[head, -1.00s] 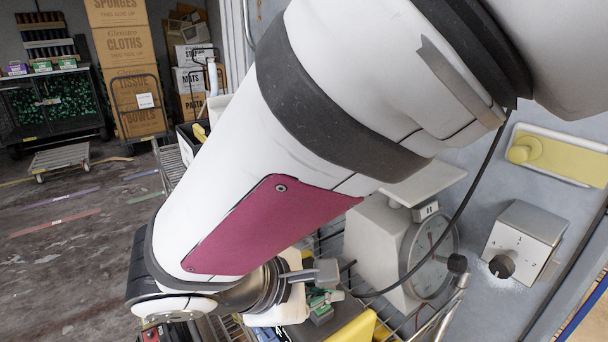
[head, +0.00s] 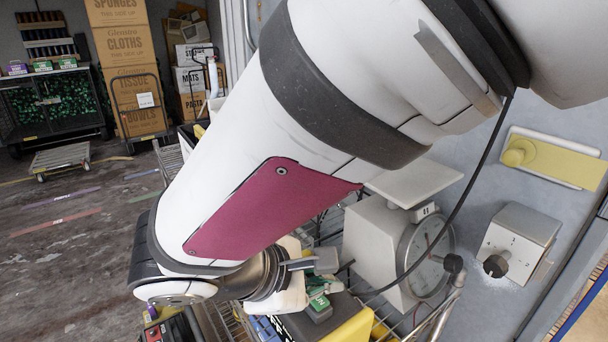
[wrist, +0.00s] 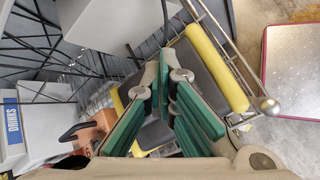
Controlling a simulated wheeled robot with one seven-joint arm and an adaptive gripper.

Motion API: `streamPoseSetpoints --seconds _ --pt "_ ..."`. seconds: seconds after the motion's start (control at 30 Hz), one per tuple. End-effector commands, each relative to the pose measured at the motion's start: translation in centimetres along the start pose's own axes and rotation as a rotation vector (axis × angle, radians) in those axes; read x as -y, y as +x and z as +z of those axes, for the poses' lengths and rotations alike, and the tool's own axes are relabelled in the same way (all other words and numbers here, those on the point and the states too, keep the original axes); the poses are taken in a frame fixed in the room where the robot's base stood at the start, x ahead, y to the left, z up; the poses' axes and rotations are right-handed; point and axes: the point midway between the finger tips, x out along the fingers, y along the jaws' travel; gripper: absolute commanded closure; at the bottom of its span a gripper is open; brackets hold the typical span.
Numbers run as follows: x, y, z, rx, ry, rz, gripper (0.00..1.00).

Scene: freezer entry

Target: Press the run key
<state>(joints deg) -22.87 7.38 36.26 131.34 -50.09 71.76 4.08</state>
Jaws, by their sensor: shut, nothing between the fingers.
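I cannot make out a run key in either view. My gripper (wrist: 170,68) is shut and empty, its green-padded fingers close together at the tips. In the wrist view the fingers are in front of a dark grey and yellow object (wrist: 228,68); I cannot tell whether they touch it. In the head view my gripper (head: 319,303) is low in the middle, beside the same dark and yellow object (head: 352,328), and my arm hides much of the area around it.
A white dial scale (head: 378,245) stands right of my gripper on a wire rack. A grey control box (head: 522,240) with a dark round knob and a yellow plate (head: 555,160) are on the wall at right. Stacked cartons (head: 125,50) and a low trolley (head: 60,160) stand far left; floor there is open.

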Motion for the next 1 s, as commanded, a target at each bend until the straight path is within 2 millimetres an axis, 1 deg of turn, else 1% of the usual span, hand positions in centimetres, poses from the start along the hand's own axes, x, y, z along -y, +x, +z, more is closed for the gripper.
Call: streamPoseSetpoints --seconds 0.17,0.6,1.0 --pt "-0.4 -0.7 0.5 0.0 0.0 0.0 1.0" --pt "-2.3 -3.4 2.5 0.0 0.001 0.0 1.0" --pt "-2.5 -3.5 2.5 0.0 0.0 0.0 1.0"
